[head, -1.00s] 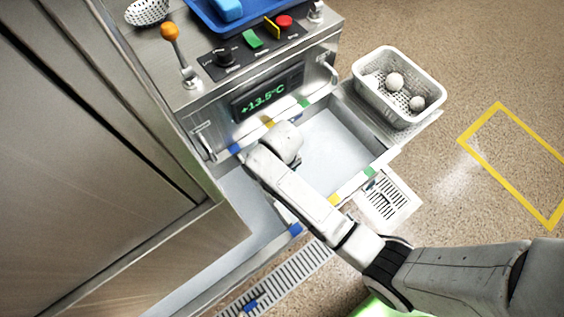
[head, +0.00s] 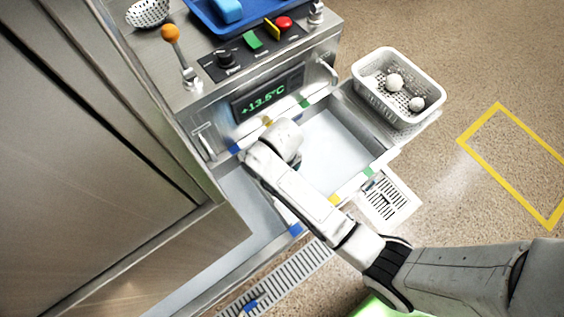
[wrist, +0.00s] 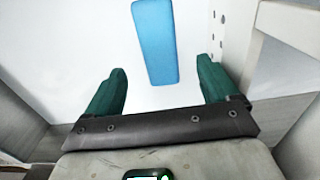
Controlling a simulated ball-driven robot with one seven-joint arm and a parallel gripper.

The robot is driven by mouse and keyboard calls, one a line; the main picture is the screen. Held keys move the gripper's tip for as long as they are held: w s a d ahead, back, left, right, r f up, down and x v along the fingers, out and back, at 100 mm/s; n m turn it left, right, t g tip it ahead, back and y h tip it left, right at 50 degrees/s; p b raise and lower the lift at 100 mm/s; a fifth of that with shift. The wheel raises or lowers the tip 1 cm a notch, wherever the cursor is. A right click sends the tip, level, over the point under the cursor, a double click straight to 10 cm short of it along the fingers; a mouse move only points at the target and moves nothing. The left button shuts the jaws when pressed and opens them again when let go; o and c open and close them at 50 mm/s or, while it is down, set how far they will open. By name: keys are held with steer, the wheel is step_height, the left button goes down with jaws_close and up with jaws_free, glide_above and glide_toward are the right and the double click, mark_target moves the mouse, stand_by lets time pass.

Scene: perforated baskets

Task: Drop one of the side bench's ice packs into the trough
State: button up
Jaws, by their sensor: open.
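A blue ice pack (wrist: 155,42) lies flat on a pale floor in the wrist view, which appears to be the trough's. My gripper (wrist: 161,68) is open, its two green fingers apart and empty, with the pack's near end between and beyond the tips. Whether they touch the pack cannot be told. In the head view my wrist is over the trough (head: 345,140), and my arm hides the fingers and this pack. Another blue pack (head: 229,10) sits in the blue tray (head: 205,22) on the bench top at the upper edge.
A perforated white wall (wrist: 237,35) stands close right of my fingers. A white basket (head: 372,108) with two white balls stands right of the trough. The control panel (head: 235,60) with lever and buttons is behind it. Open floor with a yellow outline (head: 500,165) lies to the right.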

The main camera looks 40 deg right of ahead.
step_height(320, 180, up, 9)
steer(key=p, duration=0.2)
steer(key=shift+r, duration=0.2)
stand_by(1.5)
steer(key=s+d+r+p, duration=0.4)
steer(key=s+r, duration=0.2)
steer(key=s, duration=0.2)
steer(key=s+d+r+t+p, duration=0.1)
steer(key=s+d+r+p, duration=0.2)
steer(key=s, duration=0.6)
step_height(320, 180, up, 3)
steer(key=shift+d+r+p, duration=0.1)
steer(key=shift+d+p, duration=0.3)
steer(key=shift+p, duration=0.6)
